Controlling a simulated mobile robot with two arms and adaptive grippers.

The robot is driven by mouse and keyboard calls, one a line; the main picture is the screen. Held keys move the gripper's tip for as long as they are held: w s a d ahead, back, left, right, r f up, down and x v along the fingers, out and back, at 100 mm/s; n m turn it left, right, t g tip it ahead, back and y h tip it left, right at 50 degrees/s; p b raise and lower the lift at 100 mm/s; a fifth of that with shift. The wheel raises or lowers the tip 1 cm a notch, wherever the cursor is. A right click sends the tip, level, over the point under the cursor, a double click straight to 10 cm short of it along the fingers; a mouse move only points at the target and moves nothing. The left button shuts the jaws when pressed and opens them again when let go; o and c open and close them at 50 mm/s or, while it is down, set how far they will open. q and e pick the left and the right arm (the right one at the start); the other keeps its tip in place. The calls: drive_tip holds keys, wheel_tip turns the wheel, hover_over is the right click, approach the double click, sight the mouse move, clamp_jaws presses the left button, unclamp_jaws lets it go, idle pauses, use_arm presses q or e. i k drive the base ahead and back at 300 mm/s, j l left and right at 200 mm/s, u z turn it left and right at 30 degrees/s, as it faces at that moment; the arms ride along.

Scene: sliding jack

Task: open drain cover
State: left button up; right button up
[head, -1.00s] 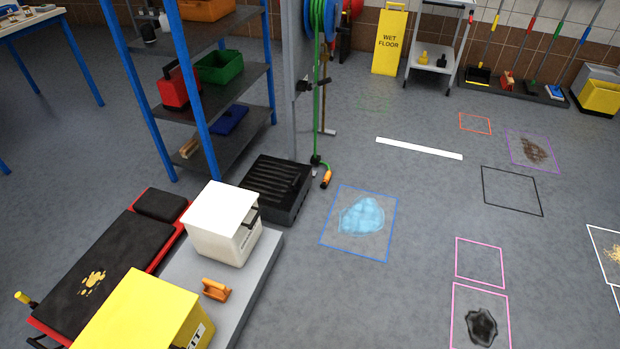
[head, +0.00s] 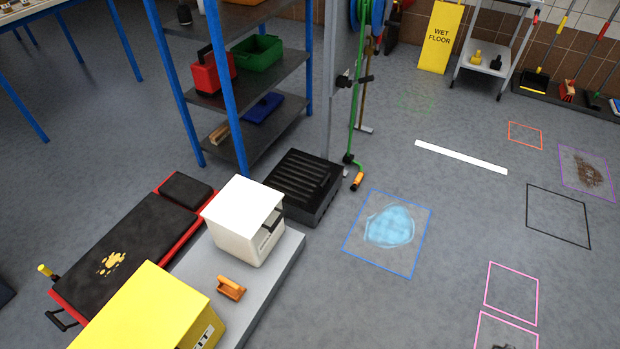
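A black ribbed block (head: 304,184), like a slotted grate on a box, stands on the floor at the foot of the blue shelf; I cannot tell whether it is the drain cover. A long white strip (head: 460,157) lies on the floor at the right; I cannot tell whether it belongs to the drain. Neither of my grippers shows in the head view.
A grey platform (head: 268,298) at the front holds a white box (head: 243,222), an orange handle-like piece (head: 231,288) and a yellow box (head: 150,308). A red-framed black creeper (head: 125,248) lies at left. A blue puddle (head: 388,227) lies right of the block. Floor between outlined squares is clear.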

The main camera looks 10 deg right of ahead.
sight(305, 180)
drive_tip(key=i+l+u, duration=0.2)
drive_tip(key=u, duration=0.2)
drive_tip(key=i+l+u, duration=0.25)
drive_tip(key=u, duration=0.2)
